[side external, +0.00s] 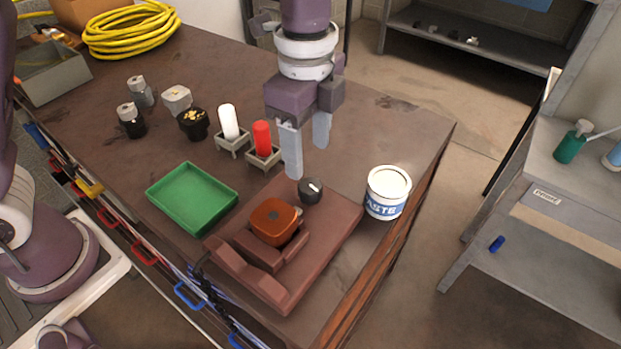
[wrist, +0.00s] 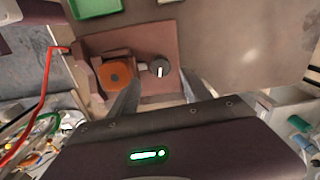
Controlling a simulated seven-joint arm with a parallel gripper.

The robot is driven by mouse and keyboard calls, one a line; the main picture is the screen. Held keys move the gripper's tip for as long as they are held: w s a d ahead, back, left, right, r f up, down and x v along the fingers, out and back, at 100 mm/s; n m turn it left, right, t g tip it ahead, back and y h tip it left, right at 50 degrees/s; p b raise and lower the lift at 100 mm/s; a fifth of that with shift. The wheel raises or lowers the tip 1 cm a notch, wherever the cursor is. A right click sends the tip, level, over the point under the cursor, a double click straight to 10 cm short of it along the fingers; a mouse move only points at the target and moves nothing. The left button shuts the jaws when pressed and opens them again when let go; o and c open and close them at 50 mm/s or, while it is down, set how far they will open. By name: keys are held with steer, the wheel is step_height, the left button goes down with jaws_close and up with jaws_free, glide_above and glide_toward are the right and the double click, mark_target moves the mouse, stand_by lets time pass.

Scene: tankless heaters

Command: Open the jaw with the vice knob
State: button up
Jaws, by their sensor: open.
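The vice (side external: 325,228) is a reddish-brown block with a flat base, near the front corner of the workbench. Its dark round knob (side external: 311,190) has a white mark on top and also shows in the wrist view (wrist: 159,69). An orange-brown rounded part (side external: 273,221) sits in front of the knob beside the raised jaw (side external: 262,251). My gripper (side external: 306,162) points down with its two fingers apart and empty. It is above and behind the knob in the side view. In the wrist view the knob lies beyond the fingertips, between their lines.
A white paste tin (side external: 387,193) stands right of the vice, close to the bench edge. A green tray (side external: 192,198) lies to the left. White (side external: 229,122) and red (side external: 262,139) cylinders stand in small holders behind it. Several small parts and a yellow hose (side external: 130,30) are farther back.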

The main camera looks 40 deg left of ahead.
mark_target(311, 185)
steer(key=f, duration=0.7)
steer(key=shift+d+f, duration=0.2)
steer(key=shift+f, duration=0.1)
steer(key=shift+w, duration=0.1)
steer(key=shift+c, duration=0.5)
jaws_close()
